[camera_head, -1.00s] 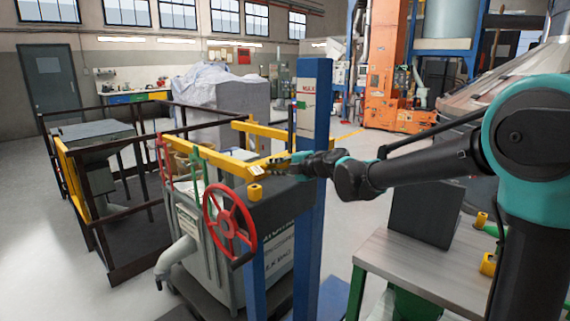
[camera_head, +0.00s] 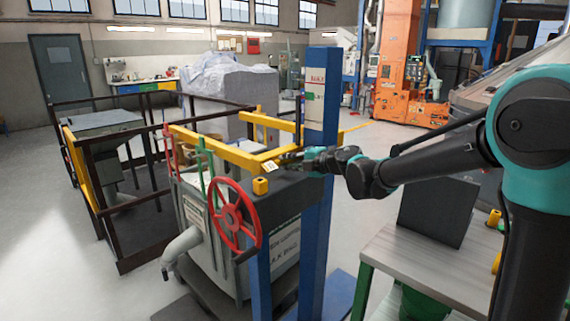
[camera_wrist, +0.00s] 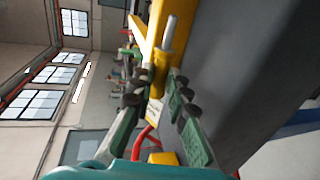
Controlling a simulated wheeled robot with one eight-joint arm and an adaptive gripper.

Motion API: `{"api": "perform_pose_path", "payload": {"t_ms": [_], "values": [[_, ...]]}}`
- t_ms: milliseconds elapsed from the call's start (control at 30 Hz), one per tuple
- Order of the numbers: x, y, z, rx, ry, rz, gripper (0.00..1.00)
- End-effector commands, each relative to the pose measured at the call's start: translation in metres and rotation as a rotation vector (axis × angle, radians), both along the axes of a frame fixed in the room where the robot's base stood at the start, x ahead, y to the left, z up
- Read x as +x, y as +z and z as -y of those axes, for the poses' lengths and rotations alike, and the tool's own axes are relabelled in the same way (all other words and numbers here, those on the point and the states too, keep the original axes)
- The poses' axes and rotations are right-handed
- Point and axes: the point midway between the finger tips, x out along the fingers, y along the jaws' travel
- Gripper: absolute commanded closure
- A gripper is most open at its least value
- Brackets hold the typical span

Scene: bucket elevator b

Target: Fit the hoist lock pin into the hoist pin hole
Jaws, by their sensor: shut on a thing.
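My gripper (camera_wrist: 156,90) is shut on the hoist lock pin. In the wrist view the pin (camera_wrist: 169,35) shows a grey shaft pointing up the picture and a wider collar between the fingertips. A pale tag (camera_wrist: 154,110) with print hangs by it. In the head view my gripper (camera_head: 287,159) is small, in front of the blue post, by the near end of a yellow beam (camera_head: 228,152); the tag (camera_head: 270,166) shows beside it. The pin passes in front of a yellow beam (camera_wrist: 146,25) in the wrist view; I cannot tell whether they touch. I cannot make out the hoist pin hole.
A tall blue post (camera_head: 318,120) stands close behind my gripper. Below are a grey machine (camera_head: 283,214) with a red handwheel (camera_head: 236,217) and a yellow block (camera_head: 260,186). A bench (camera_head: 430,265) holds a dark box (camera_head: 437,210) at right. Dark railings (camera_head: 122,205) stand left.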

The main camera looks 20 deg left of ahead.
Motion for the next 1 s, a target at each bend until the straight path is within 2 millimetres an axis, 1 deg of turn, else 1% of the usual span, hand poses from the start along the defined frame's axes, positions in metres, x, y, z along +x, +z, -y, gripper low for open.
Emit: {"api": "perform_pose_path", "payload": {"t_ms": [33,300,500,1000], "values": [[0.005,0.0,0.002,0.0,-0.002,0.0,1.0],[0.028,0.0,0.012,0.0,-0.002,0.0,1.0],[0.038,0.0,0.016,0.0,-0.001,0.0,1.0],[0.04,0.0,0.017,0.0,-0.001,0.0,1.0]]}}
